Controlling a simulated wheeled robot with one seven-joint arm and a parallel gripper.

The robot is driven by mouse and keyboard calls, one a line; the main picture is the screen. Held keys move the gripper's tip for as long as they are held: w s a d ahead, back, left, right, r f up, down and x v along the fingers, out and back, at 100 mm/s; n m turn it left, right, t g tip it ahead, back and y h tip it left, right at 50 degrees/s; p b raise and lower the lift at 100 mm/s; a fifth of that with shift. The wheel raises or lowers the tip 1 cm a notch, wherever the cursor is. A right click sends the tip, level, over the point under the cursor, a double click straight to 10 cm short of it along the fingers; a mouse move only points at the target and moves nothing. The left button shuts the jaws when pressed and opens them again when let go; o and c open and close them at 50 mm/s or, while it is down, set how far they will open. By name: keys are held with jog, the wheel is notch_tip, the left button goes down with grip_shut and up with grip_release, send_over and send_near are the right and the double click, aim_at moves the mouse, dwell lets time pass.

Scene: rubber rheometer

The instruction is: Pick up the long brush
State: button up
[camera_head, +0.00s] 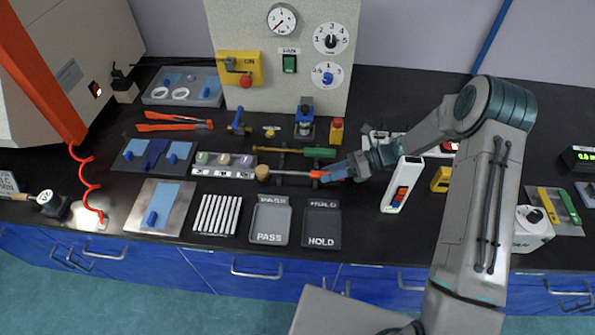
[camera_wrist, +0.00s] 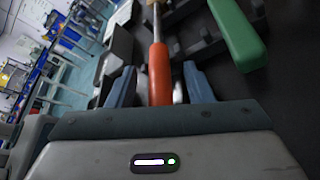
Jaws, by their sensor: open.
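A long tool with an orange handle (camera_head: 317,174), a thin metal shaft and a tan, brush-like head (camera_head: 262,172) lies crosswise on the dark bench; it looks like the long brush. In the wrist view its orange handle (camera_wrist: 159,72) runs between the two blue fingers. My gripper (camera_head: 333,172) is open at the handle end, with a finger on each side of the handle and visible gaps between. In the wrist view my gripper (camera_wrist: 160,88) shows no closed grip. The handle's near end is hidden by the gripper body.
A green-handled tool (camera_head: 320,153) with a brass shaft lies just behind, close to my gripper; it also shows in the wrist view (camera_wrist: 237,32). The PASS tray (camera_head: 270,238) and HOLD tray (camera_head: 321,241) lie in front. A white-and-red device (camera_head: 402,184) stands to the right.

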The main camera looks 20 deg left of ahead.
jog(key=shift+s+a, duration=0.1)
jog(key=shift+a, duration=0.05)
grip_shut()
